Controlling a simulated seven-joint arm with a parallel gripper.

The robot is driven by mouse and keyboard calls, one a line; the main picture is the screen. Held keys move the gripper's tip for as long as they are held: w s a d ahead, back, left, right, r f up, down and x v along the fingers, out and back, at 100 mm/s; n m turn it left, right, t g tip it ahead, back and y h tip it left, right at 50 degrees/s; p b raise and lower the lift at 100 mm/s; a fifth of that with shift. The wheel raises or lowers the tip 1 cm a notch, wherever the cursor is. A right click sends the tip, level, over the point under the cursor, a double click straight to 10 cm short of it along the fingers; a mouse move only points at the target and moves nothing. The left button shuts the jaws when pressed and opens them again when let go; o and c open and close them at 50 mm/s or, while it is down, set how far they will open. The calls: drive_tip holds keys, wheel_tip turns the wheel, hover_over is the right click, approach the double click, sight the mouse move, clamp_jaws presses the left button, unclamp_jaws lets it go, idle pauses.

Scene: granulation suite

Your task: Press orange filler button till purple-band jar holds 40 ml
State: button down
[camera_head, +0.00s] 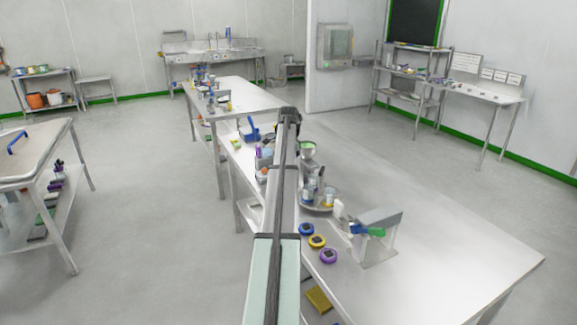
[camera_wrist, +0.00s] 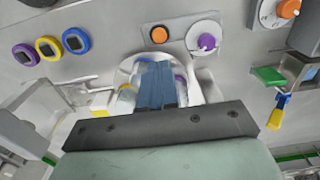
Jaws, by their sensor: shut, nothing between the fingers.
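My gripper (camera_wrist: 157,66) is shut and empty in the wrist view, its blue fingers pressed together and pointing towards an orange round button (camera_wrist: 159,35). The button shows just beyond the fingertips, apart from them in the picture; I cannot tell the gap in depth. A purple knob on a pale disc (camera_wrist: 207,43) is to the button's right. A pale round dish (camera_wrist: 126,66) lies behind the fingers. A purple patch (camera_wrist: 180,83), perhaps the jar's band, shows beside them. The jar and its level are mostly hidden. In the head view, the round tray (camera_head: 316,208) holds several small vessels.
Blue (camera_head: 306,228), yellow (camera_head: 317,241) and purple (camera_head: 328,256) ringed round devices lie near the table's edge. A grey stand with a green part (camera_head: 380,232) is right of the tray. The table's right side (camera_head: 450,235) is clear.

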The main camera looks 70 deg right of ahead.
wheel_tip(320, 180, down, 11)
drive_tip(key=shift+r, duration=0.1)
idle(0.3)
drive_tip(key=shift+s+a+f, duration=0.1)
drive_tip(key=shift+a+f, duration=0.1)
drive_tip(key=shift+f, duration=1)
drive_tip(key=shift+r, duration=0.1)
wheel_tip(320, 180, up, 15)
drive_tip(key=shift+d, duration=0.15)
idle(0.5)
